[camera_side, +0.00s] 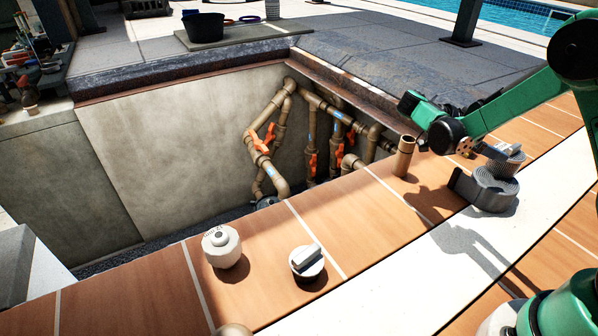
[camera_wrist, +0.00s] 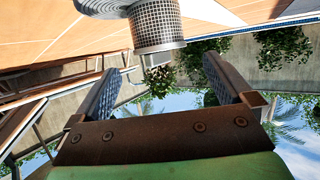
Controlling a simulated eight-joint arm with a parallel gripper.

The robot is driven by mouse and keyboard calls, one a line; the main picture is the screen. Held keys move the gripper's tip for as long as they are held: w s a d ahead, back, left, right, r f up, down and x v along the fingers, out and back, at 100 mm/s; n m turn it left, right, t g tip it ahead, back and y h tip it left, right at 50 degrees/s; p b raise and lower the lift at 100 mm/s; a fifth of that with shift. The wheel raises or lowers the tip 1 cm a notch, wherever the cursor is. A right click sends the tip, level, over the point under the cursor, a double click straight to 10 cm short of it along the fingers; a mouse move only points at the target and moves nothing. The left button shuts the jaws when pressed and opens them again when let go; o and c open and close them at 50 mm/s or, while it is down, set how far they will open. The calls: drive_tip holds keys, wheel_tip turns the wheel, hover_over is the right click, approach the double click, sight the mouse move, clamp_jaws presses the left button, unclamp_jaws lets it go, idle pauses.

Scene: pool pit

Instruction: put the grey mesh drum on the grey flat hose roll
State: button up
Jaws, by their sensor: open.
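The grey mesh drum (camera_side: 505,158) is upright and appears to rest on the grey flat hose roll (camera_side: 487,193) on the paving at the right. In the wrist view the drum (camera_wrist: 157,25) is at the top centre, with part of the hose roll (camera_wrist: 105,7) beside it at the frame's upper edge. My gripper (camera_side: 476,148) is close to the drum's left side. In the wrist view my gripper (camera_wrist: 158,78) has its two fingers wide apart with nothing between them. The drum is beyond the fingertips. The exact contact between drum and roll is partly hidden.
A brown pipe stub (camera_side: 404,157) stands on the pit edge left of the roll. A white container (camera_side: 221,247) and a white cap-like piece (camera_side: 307,262) stand on the tiles nearer the camera. The open pit holds brown pipes with orange valves (camera_side: 262,140).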

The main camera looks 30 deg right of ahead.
drive_tip(key=a+r+n+t+y, duration=0.2)
drive_tip(key=a+n+t+y, duration=0.3)
drive_tip(key=a+n, duration=0.5)
drive_tip(key=a+r+n+t+y, duration=0.2)
drive_tip(key=a+n+t+y, duration=0.4)
drive_tip(key=n, duration=0.8)
drive_tip(key=a+t, duration=0.3)
drive_tip(key=a, duration=0.2)
drive_tip(key=shift+s+n+t, duration=0.35)
drive_tip(key=shift+n+t, duration=0.05)
